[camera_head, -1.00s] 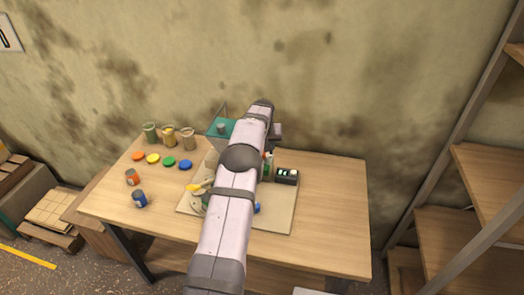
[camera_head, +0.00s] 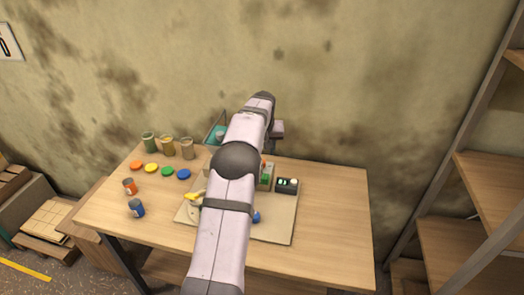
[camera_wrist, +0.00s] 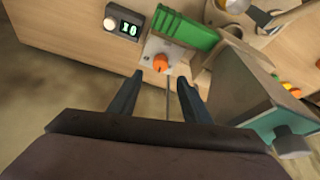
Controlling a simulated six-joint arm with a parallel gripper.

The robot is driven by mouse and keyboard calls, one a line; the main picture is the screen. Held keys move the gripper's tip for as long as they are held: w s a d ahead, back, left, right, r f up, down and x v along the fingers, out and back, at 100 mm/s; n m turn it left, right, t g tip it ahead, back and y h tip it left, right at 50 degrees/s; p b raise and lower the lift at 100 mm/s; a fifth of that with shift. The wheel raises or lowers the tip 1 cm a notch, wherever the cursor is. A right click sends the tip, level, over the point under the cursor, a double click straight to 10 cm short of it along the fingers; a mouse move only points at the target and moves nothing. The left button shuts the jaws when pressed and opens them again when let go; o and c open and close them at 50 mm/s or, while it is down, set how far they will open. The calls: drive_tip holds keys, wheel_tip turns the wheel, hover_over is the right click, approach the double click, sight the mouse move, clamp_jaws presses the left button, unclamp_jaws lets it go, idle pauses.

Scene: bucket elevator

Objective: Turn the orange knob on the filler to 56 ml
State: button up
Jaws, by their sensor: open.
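The orange knob (camera_wrist: 160,63) sits on a grey plate of the filler (camera_wrist: 165,47) in the wrist view. My gripper (camera_wrist: 161,80) is open, with its two fingers spread to the left and right of the knob and their tips close to it. No contact with the knob shows. A small dark display box (camera_wrist: 130,27) with green lit digits stands left of the knob; its reading is not clear.
A green ribbed block (camera_wrist: 184,29) lies beside the knob. A teal hopper (camera_wrist: 262,113) juts out at the right of the wrist view. In the head view, jars (camera_head: 167,145), coloured lids (camera_head: 151,168) and a blue can (camera_head: 136,208) stand left; the table's right side (camera_head: 335,215) is clear.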

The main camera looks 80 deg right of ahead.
drive_tip(key=shift+s+d+n+t+y+p, duration=0.15)
drive_tip(key=shift+s+n+t+p, duration=0.15)
drive_tip(key=shift+n, duration=0.55)
drive_tip(key=shift+s+n+t+y+p, duration=0.2)
drive_tip(key=shift+n+t+p, duration=0.1)
drive_tip(key=shift+n, duration=0.6)
drive_tip(key=shift+s+d+n+t+y+p, duration=0.15)
drive_tip(key=shift+s+n+t+p, duration=0.15)
drive_tip(key=shift+n, duration=0.55)
drive_tip(key=shift+a+f, duration=0.1)
drive_tip(key=shift+p+x, duration=1.6)
drive_tip(key=shift+x, duration=2)
drive_tip(key=shift+c, duration=0.2)
drive_tip(key=c, duration=1)
